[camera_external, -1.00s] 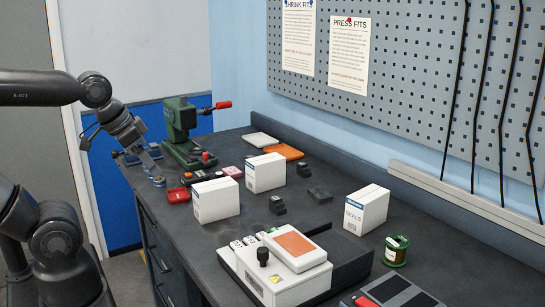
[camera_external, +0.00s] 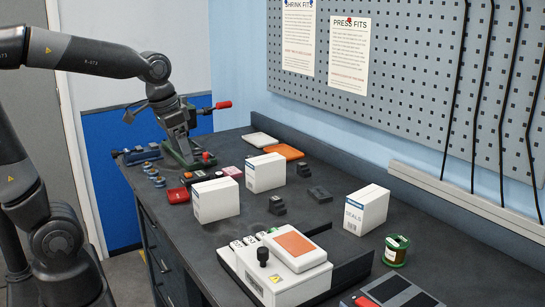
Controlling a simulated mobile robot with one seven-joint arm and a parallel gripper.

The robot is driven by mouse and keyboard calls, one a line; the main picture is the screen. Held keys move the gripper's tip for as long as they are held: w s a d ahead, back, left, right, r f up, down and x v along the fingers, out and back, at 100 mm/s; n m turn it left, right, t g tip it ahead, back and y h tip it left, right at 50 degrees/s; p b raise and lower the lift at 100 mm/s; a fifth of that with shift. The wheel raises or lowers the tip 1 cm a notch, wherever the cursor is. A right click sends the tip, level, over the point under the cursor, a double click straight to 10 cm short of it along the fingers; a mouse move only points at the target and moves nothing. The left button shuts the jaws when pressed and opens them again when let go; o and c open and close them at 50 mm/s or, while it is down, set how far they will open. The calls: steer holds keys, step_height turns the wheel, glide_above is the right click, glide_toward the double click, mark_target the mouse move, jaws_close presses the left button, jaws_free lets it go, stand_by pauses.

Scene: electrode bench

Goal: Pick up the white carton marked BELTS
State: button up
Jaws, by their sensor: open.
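Three white cartons stand upright on the dark bench. The left carton (camera_external: 216,200) and the middle carton (camera_external: 266,172) show no lettering that I can read from here. The right carton (camera_external: 366,211) is marked SEALS. I cannot tell which carton is marked BELTS. My gripper (camera_external: 184,150) is at the far left part of the bench, in front of the green press (camera_external: 188,160), above and behind the left carton. It is open and apart from all the cartons.
A white and orange instrument (camera_external: 278,262) stands at the front middle. A green spool (camera_external: 396,250) is at the right. A red box (camera_external: 177,195), an orange tray (camera_external: 284,151) and small dark blocks (camera_external: 277,205) lie around the cartons. A pegboard wall (camera_external: 420,85) bounds the back.

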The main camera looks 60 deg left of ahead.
steer(key=w+a+f+g, duration=0.3)
steer(key=w+f, duration=0.1)
steer(key=w, duration=0.6)
glide_above(215, 184)
steer(key=f, duration=0.5)
steer(key=shift+d+f, duration=0.2)
steer(key=shift+f, duration=0.15)
steer(key=shift+a+f, duration=0.15)
steer(key=shift+f, duration=1.25)
steer(key=shift+a+f, duration=0.1)
steer(key=shift+f, duration=1.25)
steer(key=c, duration=1.2)
